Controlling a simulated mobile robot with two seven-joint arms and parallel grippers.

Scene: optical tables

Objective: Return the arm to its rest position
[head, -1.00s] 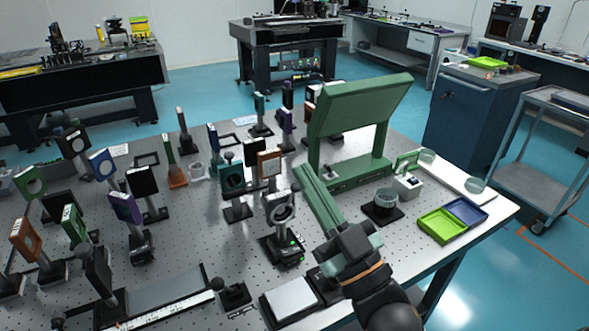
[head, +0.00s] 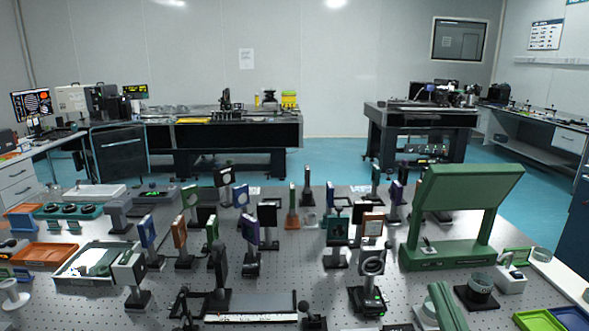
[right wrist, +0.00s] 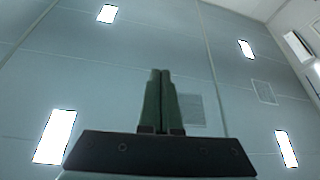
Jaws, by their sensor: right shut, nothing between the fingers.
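My right gripper (head: 440,290) shows at the bottom edge of the head view, right of centre, with its green fingers pointing up. In the right wrist view its two green fingers (right wrist: 160,74) are pressed together with nothing between them. Behind them are only a pale panelled surface and bright light panels. Most of my right arm is below the head view's frame. My left gripper is in neither view.
The perforated optical table (head: 290,280) carries several upright optic mounts. A green angled panel stand (head: 465,195) stands beyond my right gripper. A black round holder (head: 478,289) and a green tray (head: 538,321) lie to its right. An orange tray (head: 45,255) sits at far left.

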